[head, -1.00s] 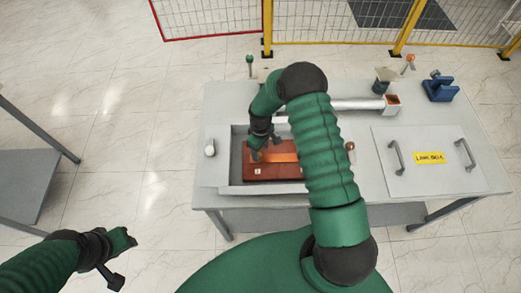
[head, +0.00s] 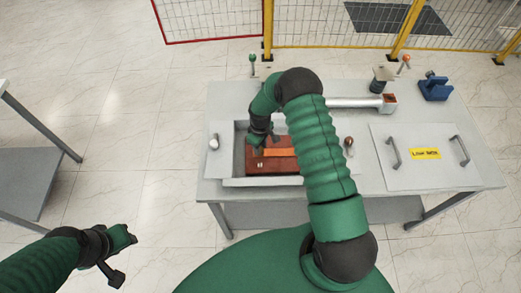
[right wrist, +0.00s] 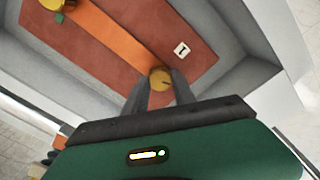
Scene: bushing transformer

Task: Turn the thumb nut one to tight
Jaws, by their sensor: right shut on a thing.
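A brass-yellow thumb nut (right wrist: 160,79) sits between the fingertips of my right gripper (right wrist: 159,90) in the right wrist view, beside a white label marked 1 (right wrist: 181,50). The fingers are shut on the nut. It stands near one end of an orange strip (right wrist: 120,38) on a red-brown board (right wrist: 195,30). In the head view, my right gripper (head: 257,148) is down at the board (head: 285,168); the nut is too small to make out there. My left gripper (head: 122,240) hangs over the floor at lower left, away from the table; its finger opening is unclear.
The board lies in a grey walled recess (head: 238,160) in the table (head: 220,100). A second yellow nut (right wrist: 52,4) is at the strip's far end. A handled lid (head: 425,172) with a yellow label lies at right. A blue block (head: 435,89) stands at back right.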

